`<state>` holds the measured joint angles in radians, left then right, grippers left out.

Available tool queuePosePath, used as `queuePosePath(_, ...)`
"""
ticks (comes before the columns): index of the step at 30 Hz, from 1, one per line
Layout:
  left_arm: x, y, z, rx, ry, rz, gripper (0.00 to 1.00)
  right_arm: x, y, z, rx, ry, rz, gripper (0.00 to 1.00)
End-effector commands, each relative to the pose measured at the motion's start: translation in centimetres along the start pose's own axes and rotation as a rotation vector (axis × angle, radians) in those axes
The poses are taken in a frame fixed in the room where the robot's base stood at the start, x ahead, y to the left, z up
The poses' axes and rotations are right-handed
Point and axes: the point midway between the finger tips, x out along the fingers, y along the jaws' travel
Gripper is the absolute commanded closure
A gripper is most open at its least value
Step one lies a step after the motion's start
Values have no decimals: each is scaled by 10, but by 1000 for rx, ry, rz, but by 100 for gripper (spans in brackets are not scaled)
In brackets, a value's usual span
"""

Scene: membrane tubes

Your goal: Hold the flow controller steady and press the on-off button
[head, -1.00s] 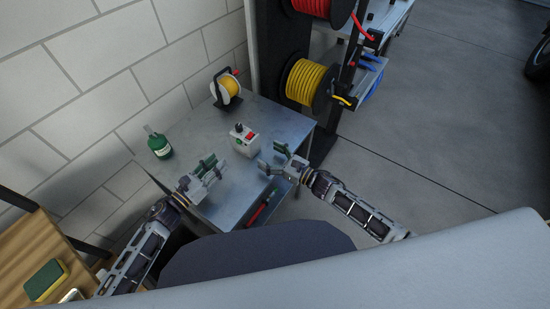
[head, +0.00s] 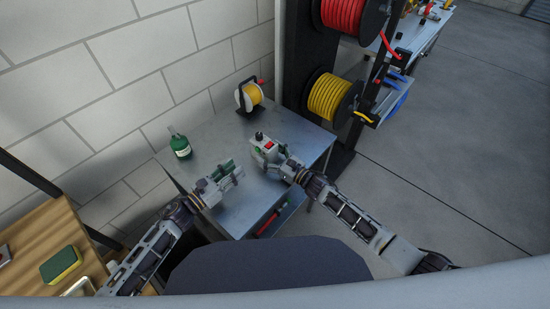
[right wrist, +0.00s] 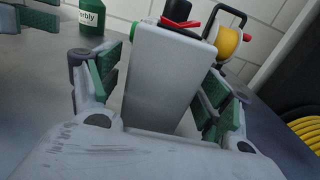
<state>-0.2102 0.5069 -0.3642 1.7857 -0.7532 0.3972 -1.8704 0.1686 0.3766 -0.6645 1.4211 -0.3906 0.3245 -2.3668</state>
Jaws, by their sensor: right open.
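The flow controller, a light grey box with a red button, a green button and a black knob on top, stands on the metal table in the head view (head: 263,149). My right gripper (head: 279,164) is at its near right side. In the right wrist view the box (right wrist: 160,80) stands between the open fingers of the right gripper (right wrist: 158,95), with gaps visible on both sides. My left gripper (head: 230,174) is in front and left of the box, apart from it, with green-padded fingers spread and nothing between them.
A green bottle (head: 180,145) stands at the table's left edge. A small yellow reel (head: 249,96) stands at the back. The grey metal table (head: 215,135) is clear between them. A rack with red and yellow hose reels (head: 333,97) stands behind right.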

Motion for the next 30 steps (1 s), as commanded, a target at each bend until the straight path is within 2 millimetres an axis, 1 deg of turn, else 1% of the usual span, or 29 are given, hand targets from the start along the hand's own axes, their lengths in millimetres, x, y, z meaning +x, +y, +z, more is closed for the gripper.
queuePosePath(3, 0, 0, 0, 0, 0, 0, 64, 10, 0, 0, 0, -1, 1, 21)
queuePosePath(7, 0, 0, 0, 0, 0, 0, 64, 15, 0, 0, 0, 1, 1, 21)
queuePosePath(19, 0, 0, 0, 0, 0, 0, 64, 18, 0, 0, 0, 1, 0, 21)
queuePosePath(20, 0, 0, 0, 0, 0, 0, 64, 18, 0, 0, 0, 1, 0, 23)
queuePosePath(30, 0, 0, 0, 0, 0, 0, 64, 18, 0, 0, 0, 1, 0, 66)
